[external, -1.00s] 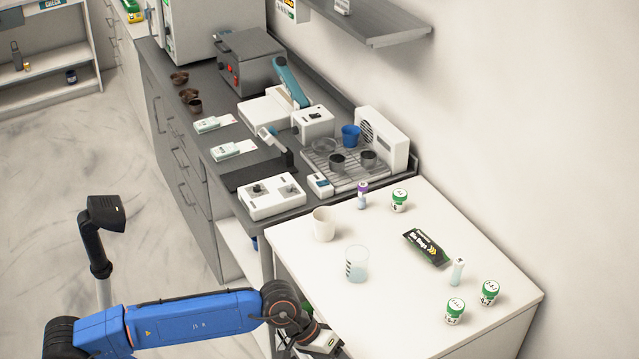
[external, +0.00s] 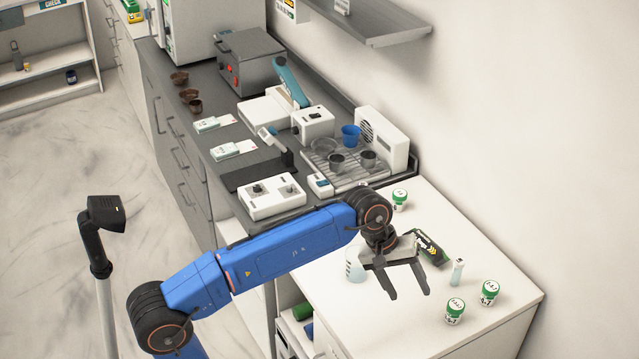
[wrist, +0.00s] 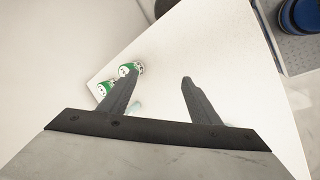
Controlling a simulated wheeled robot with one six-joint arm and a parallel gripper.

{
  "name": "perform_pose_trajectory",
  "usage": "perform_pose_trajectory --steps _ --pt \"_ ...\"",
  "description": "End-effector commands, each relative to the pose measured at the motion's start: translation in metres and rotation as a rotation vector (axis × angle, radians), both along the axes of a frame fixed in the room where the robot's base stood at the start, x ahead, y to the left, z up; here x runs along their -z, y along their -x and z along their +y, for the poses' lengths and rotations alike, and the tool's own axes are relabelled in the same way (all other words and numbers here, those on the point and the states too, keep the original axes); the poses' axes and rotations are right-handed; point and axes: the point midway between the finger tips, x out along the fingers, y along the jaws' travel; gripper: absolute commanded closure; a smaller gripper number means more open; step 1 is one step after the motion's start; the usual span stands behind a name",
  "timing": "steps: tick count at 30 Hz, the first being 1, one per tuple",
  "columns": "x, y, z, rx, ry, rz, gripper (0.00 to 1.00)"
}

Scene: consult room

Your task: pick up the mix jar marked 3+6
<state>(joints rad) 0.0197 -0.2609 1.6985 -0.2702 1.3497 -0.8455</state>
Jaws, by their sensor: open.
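Three white jars with green lids stand on the white table (external: 500,325). Two are close together at the right, a front jar (external: 455,311) and a back jar (external: 489,292); the third jar (external: 400,200) is at the far edge, beyond my arm. Their marks are too small to read surely, so I cannot tell which is 3+6. My gripper (external: 410,294) is open and empty above the table, left of the front pair. In the wrist view, two green-lidded jars (wrist: 128,69) (wrist: 102,91) show by the left finger, which partly covers them.
A beaker (external: 354,269) stands left of my gripper, partly hidden. The counter with devices (external: 270,196) adjoins the table.

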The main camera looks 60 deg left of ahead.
Motion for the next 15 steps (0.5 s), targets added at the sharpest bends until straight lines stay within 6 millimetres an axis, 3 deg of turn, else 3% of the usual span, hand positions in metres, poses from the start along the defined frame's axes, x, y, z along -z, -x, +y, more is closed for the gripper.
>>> perform_pose_trajectory --steps 3,15 --pt "-0.009 -0.040 0.028 -0.077 -0.014 0.046 0.43" --pt "-0.021 -0.147 0.140 -0.342 -0.056 0.194 0.43"
